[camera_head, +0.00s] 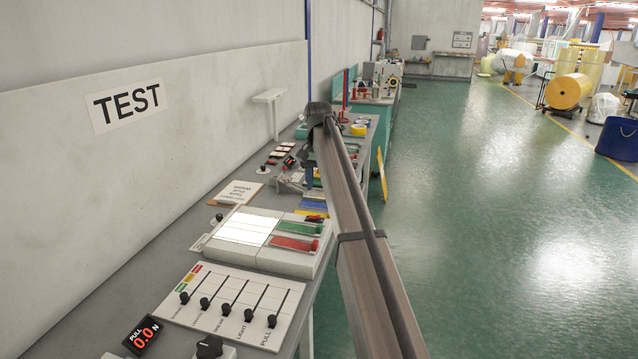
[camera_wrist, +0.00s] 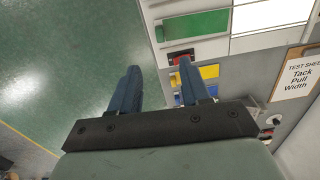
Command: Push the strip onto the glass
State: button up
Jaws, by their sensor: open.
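A green strip (camera_head: 298,228) and a red strip (camera_head: 292,243) lie in the slots at the right of a pale console. The bright white glass panel (camera_head: 246,227) is left of them on the same console. In the wrist view the green strip (camera_wrist: 196,24) is at the top and part of the white glass (camera_wrist: 262,17) is to its right. My gripper (camera_wrist: 160,66) is open, its two blue fingers apart with nothing visible between them. The right fingertip overlaps a small red piece (camera_wrist: 184,54) in the picture; contact cannot be told. My forearm hides part of the bench.
A slider panel (camera_head: 232,305) and a red pull readout (camera_head: 146,335) are at the near end of the bench. Blue and yellow strips (camera_wrist: 208,73) and a test sheet (camera_wrist: 297,75) lie nearby. Green floor (camera_head: 480,220) is open to the right of the bench.

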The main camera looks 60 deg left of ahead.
aim_at(319, 225)
jog(key=shift+f, duration=0.1)
notch_tip(319, 225, down, 14)
jog(key=shift+r, duration=0.1)
dwell(0.8)
grip_shut()
dwell(0.4)
